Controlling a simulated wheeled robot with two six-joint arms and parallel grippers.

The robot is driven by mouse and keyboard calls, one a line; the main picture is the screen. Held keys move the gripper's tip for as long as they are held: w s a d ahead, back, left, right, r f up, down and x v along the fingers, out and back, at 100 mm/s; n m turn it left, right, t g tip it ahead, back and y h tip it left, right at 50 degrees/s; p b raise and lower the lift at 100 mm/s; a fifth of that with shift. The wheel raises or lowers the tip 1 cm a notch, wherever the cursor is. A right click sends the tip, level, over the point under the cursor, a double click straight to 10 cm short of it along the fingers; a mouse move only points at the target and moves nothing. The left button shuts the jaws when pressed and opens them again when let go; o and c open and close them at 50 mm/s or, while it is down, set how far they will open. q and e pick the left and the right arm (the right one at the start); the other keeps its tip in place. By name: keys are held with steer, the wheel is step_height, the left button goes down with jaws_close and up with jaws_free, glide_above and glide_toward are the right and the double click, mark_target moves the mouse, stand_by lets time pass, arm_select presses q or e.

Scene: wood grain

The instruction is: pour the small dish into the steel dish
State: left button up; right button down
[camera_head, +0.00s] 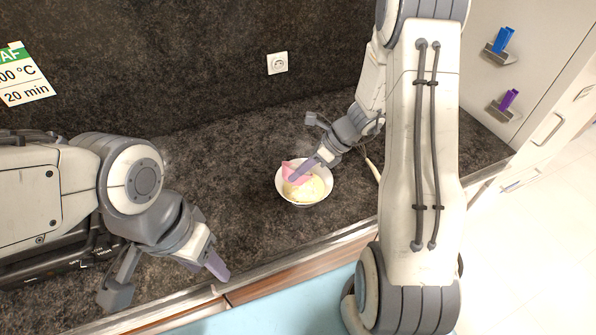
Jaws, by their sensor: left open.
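My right gripper (300,148) is over the dish's back edge. Its fingers look spread, with the purple-tipped one overlapping the pink piece; contact is unclear. My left gripper (167,278) is open and empty at the counter's front left, apart from the dish.
A thin pale handle (373,168) lies right of the dish, partly hidden by my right arm. A wall socket (277,63) is on the back panel. Blue (503,40) and purple (508,100) clips hang at the right. The counter between my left gripper and the dish is clear.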

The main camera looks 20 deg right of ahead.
steer(key=shift+d+r+p, duration=0.15)
steer(key=shift+r+p, duration=0.15)
steer(key=shift+p, duration=0.4)
steer(key=shift+w+d+r+g+y+p, duration=0.1)
steer(key=shift+w+d+g+y+p, duration=0.15)
steer(key=shift+y+p, duration=0.3)
steer(key=shift+a, duration=0.1)
steer(key=shift+w+d+r+m+g+y+p, duration=0.1)
steer(key=shift+d+r+m+g+y+p, duration=0.3)
steer(key=shift+p, duration=0.4)
steer(key=shift+f, duration=0.15)
steer(key=shift+w+d+r+y+p, duration=0.3)
steer(key=shift+y+p, duration=0.15)
steer(key=shift+y, duration=0.2)
